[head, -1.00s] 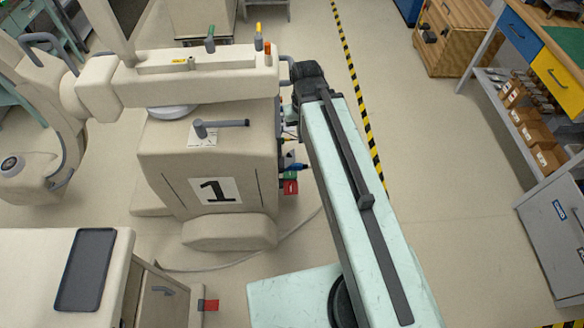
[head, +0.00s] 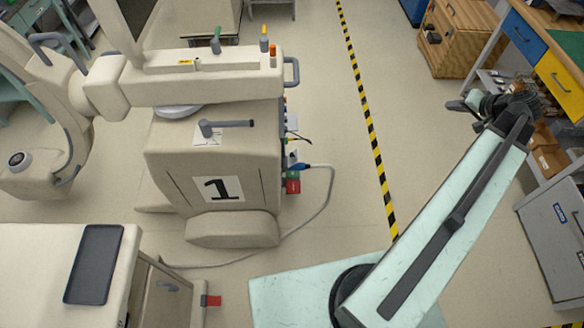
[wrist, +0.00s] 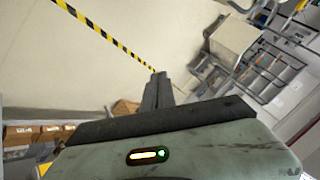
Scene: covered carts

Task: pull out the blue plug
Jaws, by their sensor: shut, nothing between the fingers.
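The blue plug (head: 299,166) is at the right side of the beige cart marked 1 (head: 165,185), at its side panel. A grey cable (head: 327,190) runs from the plug to the right, then down to the floor and back left. The plug looks to be in the panel, but its depth is too small to tell. My gripper (head: 455,105) is far to the right of the plug, over the floor near the workbench. In the wrist view, my gripper's fingers (wrist: 157,88) are together and empty.
Red and green parts (head: 293,186) sit just below the plug. A yellow-black floor stripe (head: 368,120) runs between the cart and my gripper. A workbench with bins (head: 550,160) stands close on the right.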

